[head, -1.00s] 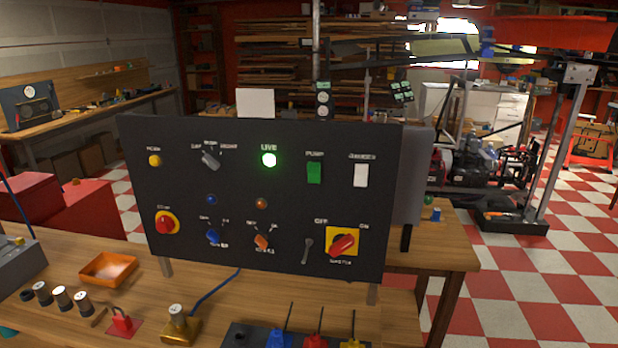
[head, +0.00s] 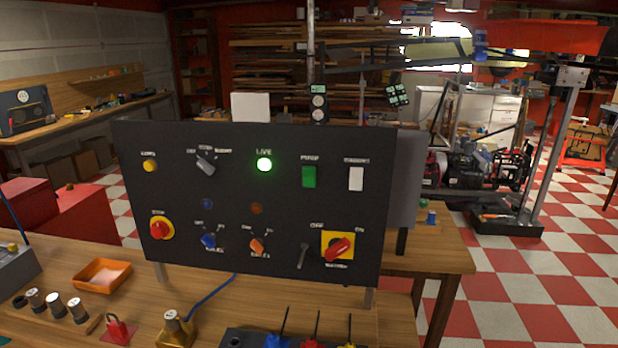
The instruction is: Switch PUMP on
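A black control panel (head: 130,215) stands upright on the wooden bench in the middle of the head view. The PUMP switch is a green rocker (head: 309,177) at the panel's upper right, under its label. I cannot tell which way it is tipped. The green LIVE lamp (head: 264,164) glows to its left. A white rocker (head: 356,179) sits to its right. The red MASTER rotary handle (head: 337,249) is on a yellow plate below, slanted up toward ON. Neither of my grippers shows in the head view.
On the bench (head: 215,300) in front of the panel are an orange tray (head: 103,275), several metal cylinders, a red padlock (head: 118,329), a brass block with a blue cable, and a dark box with blue, red and yellow parts. The space directly before the panel face is clear.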

